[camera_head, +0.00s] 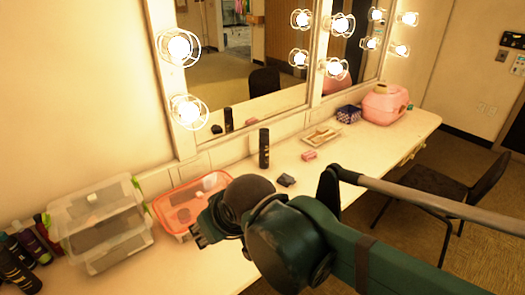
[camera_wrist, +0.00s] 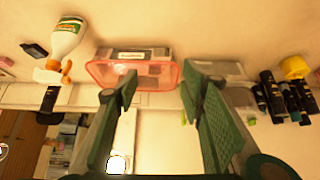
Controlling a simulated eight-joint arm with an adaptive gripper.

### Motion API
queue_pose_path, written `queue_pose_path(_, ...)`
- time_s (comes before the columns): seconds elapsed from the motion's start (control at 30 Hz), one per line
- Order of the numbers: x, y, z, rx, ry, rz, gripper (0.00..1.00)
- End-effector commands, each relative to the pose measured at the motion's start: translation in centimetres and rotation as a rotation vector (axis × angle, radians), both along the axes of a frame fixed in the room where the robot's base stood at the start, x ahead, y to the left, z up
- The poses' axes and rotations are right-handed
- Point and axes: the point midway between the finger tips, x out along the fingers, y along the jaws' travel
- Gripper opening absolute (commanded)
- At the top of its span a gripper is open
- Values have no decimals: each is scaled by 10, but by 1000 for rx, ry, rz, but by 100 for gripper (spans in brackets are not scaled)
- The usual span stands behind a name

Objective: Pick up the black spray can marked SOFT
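A black can (camera_head: 264,148) stands upright on the counter near the mirror, right of my gripper in the head view. Another black can (camera_head: 15,270) stands at the lower left among several bottles. I cannot read SOFT on either one. In the wrist view, a black can (camera_wrist: 48,98) shows at the left and dark cans (camera_wrist: 270,92) cluster at the right. My gripper (camera_wrist: 157,92) is open with nothing between its green fingers. In the head view, my gripper (camera_head: 203,228) is above the counter by the orange-rimmed box, partly hidden by my arm.
The orange-rimmed clear box (camera_head: 178,205) and stacked clear drawers (camera_head: 105,240) stand at the left. A white bottle (camera_wrist: 68,38) shows in the wrist view. A dark small item (camera_head: 286,180), pink block (camera_head: 309,155), tray (camera_head: 322,136) and pink case (camera_head: 384,106) lie further right. Mirrors line the back.

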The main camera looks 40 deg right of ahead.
Motion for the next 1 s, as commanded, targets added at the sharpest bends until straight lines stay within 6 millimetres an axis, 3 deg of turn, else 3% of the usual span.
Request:
queue_pose_path(0.37, 0, 0, 0, 0, 0, 0, 40)
queue_pose_path(0.47, 0, 0, 0, 0, 0, 0, 49)
queue_pose_path(1.0, 8, -4, 6, 1, 4, -14, 49)
